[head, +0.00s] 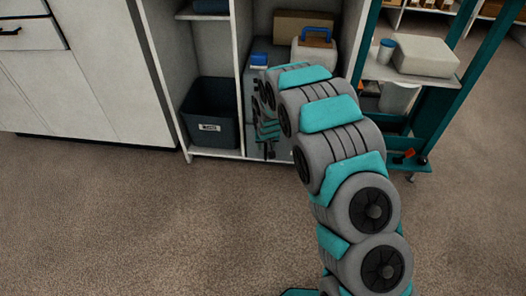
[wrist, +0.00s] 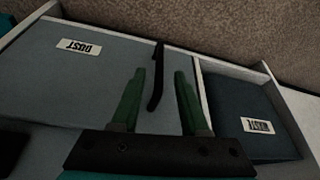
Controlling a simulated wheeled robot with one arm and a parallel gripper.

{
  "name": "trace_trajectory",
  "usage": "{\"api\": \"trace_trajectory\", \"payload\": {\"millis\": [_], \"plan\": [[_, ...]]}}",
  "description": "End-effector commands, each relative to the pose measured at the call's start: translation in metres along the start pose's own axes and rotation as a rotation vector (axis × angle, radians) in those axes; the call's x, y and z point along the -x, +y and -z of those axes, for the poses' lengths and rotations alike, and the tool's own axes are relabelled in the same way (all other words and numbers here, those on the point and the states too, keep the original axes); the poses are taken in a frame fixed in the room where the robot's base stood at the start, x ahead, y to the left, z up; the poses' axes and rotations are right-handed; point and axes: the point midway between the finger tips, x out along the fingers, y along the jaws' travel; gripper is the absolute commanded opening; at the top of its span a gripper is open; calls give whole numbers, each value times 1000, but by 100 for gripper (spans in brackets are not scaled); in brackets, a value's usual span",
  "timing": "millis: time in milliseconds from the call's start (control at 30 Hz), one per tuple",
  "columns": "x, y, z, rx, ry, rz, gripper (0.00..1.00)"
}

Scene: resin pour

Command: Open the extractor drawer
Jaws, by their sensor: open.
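The extractor drawer (wrist: 60,75) shows in the wrist view as a wide grey-blue front with a DUST label (wrist: 76,46), which appears upside down. A dark, upright bar handle (wrist: 157,80) is on it near the waste bin side. My gripper (wrist: 160,73) is open, with one green finger on each side of the handle. I see a gap on both sides, and cannot tell the exact depth. In the head view my arm hides most of the drawer and the gripper.
A dark waste bin (head: 209,112) stands in the compartment beside the drawer; its label shows in the wrist view (wrist: 257,125). White cabinets (head: 75,80) are at left, a teal rack (head: 440,80) at right. The carpet (head: 130,230) in front is clear.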

Motion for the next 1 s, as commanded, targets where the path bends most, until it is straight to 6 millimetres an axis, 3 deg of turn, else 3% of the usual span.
{"api": "trace_trajectory", "payload": {"millis": [267,600,1000], "plan": [[-22,0,-2,0,-3,-1,45],[-66,1,-2,1,-4,-1,45],[-76,0,-1,0,-2,0,45]]}}
